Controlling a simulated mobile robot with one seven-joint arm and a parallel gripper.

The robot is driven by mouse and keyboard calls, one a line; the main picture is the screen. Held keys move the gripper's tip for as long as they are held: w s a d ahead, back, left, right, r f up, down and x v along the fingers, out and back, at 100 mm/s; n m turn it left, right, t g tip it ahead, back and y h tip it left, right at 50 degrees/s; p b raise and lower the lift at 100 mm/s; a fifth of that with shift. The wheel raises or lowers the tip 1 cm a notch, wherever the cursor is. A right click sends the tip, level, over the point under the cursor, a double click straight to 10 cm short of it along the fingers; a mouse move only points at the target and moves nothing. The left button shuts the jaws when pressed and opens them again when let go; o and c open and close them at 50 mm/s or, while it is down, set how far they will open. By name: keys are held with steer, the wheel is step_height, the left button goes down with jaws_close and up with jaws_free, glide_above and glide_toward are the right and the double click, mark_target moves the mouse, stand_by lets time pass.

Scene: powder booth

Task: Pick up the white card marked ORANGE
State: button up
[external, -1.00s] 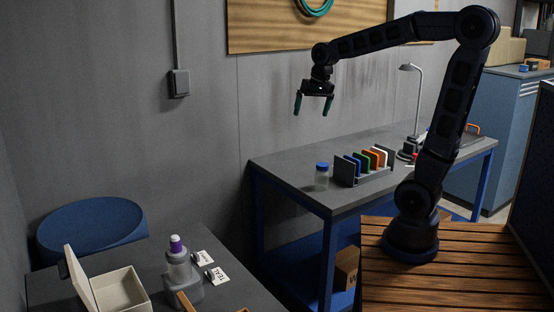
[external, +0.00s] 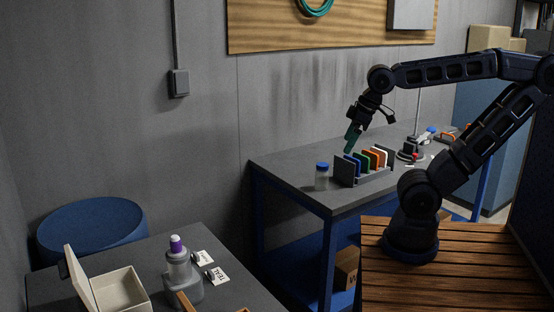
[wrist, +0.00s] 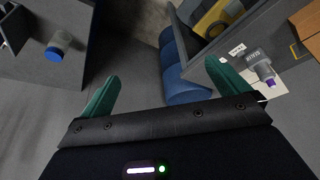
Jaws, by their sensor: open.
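Two small white cards lie on the dark table at lower left, beside a bottle. The front card (external: 216,276) seems to read TEAL; the marking on the card behind it (external: 203,257) is too small to read. Both show far off in the wrist view, one card (wrist: 237,50) left of the other (wrist: 258,57), their print unreadable. No card is legible as ORANGE. My gripper (external: 350,151) is open and empty, just above the left end of the rack on the far table, well away from the cards. In the wrist view its teal fingers stand wide apart (wrist: 162,70).
A grey rack (external: 376,181) holds blue, green, orange and white plates. A blue-capped jar (external: 321,178) stands left of it. The purple-capped bottle (external: 181,268) and a open cream box (external: 119,291) are near the cards. A blue stool (external: 91,228) stands behind.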

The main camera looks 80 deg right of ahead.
stand_by(0.4)
steer(key=c, duration=1.4)
steer(key=w+d+f+m+g, duration=0.1)
steer(key=w+d+f+m, duration=0.1)
steer(key=w+d+m, duration=0.55)
steer(key=w+d+f+m+g+h, duration=0.15)
steer(key=w+d, duration=0.25)
steer(key=d, duration=0.7)
steer(key=w+d+f+m, duration=0.2)
steer(key=w+d+m, duration=0.35)
steer(key=d, duration=0.35)
steer(key=m+g+h, duration=0.2)
steer(key=m+g, duration=0.3)
steer(key=m, duration=0.7)
glide_toward(337, 161)
steer(key=shift+d+x, duration=0.25)
steer(key=shift+x, duration=2)
steer(key=shift+d+x, duration=0.2)
steer(key=shift+x, duration=2)
